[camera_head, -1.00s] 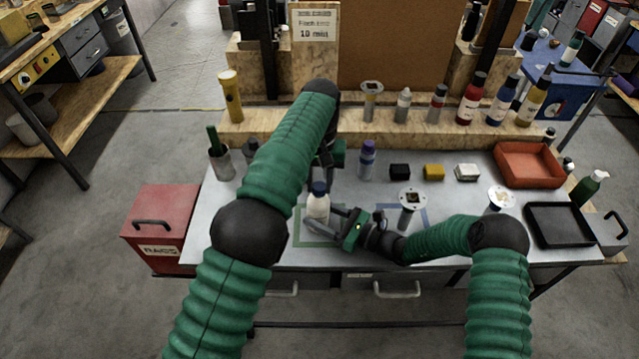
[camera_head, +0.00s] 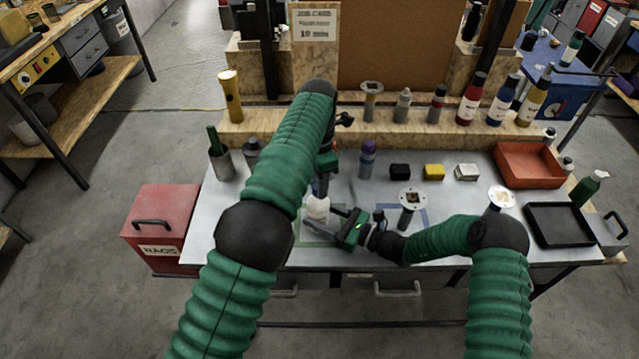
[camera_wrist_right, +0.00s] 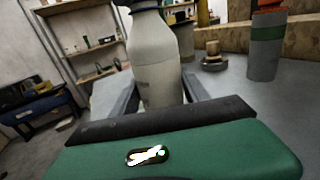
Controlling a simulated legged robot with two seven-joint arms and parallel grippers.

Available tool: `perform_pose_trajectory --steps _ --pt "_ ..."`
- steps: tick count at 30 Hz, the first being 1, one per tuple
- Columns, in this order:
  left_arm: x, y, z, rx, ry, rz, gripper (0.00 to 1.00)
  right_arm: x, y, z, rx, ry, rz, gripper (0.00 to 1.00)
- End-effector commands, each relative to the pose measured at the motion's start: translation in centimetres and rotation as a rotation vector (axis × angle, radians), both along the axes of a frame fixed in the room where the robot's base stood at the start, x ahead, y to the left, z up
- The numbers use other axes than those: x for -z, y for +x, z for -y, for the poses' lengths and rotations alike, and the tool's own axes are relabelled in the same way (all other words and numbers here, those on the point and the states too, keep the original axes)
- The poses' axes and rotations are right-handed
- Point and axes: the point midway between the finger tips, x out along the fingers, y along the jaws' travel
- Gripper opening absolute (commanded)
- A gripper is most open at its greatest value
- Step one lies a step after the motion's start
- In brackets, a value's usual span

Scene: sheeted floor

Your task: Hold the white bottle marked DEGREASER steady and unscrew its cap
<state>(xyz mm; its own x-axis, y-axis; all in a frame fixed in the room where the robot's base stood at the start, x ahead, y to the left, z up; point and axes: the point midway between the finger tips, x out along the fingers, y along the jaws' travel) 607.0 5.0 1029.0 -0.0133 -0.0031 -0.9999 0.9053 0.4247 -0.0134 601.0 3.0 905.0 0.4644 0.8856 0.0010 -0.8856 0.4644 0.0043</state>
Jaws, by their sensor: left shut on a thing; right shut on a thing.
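The white bottle (camera_head: 317,209) stands upright at the left front of the workbench; it also fills the middle of the right wrist view (camera_wrist_right: 154,62). No marking on it can be read. My right gripper (camera_head: 322,224) is shut on the bottle's body from the right, one finger on each side. My left gripper (camera_head: 320,188) reaches down from above and is shut at the bottle's top, on the cap. The cap is mostly hidden by the gripper in the head view, and the top of the bottle is cut off in the right wrist view.
A purple-capped bottle (camera_head: 367,160) stands close behind and right. A round-topped stand (camera_head: 408,203) is right of my right gripper. Black, yellow and white blocks (camera_head: 434,172) lie farther right. A red box (camera_head: 162,225) is at the left edge.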

Motion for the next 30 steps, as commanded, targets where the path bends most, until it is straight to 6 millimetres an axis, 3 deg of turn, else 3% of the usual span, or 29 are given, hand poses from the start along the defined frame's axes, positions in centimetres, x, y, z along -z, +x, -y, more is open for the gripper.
perform_pose_trajectory --steps 1,2,7,15,24,30 --pt "0.0 0.1 0.1 0.002 -0.003 0.003 0.0 -0.1 -0.1 -0.2 -0.006 0.003 0.004 0.0" --pt "0.0 0.1 0.1 0.002 -0.003 0.003 0.31 -0.1 -0.1 -0.2 -0.006 0.003 0.004 0.0" --pt "0.0 0.0 0.1 0.003 -0.002 0.001 0.52 -0.1 -0.1 -0.1 -0.003 0.002 0.002 0.0" --pt "-0.1 0.0 0.0 0.003 0.0 0.0 0.52 -0.1 0.0 0.0 0.0 0.0 0.001 0.0" --pt "-4.1 0.1 0.0 0.004 -0.001 0.0 0.52 -0.1 0.0 0.0 0.001 0.0 0.001 0.0" --pt "-4.5 0.0 0.0 0.003 0.0 -0.001 0.52 -0.1 0.1 0.0 0.001 0.0 0.001 0.0"
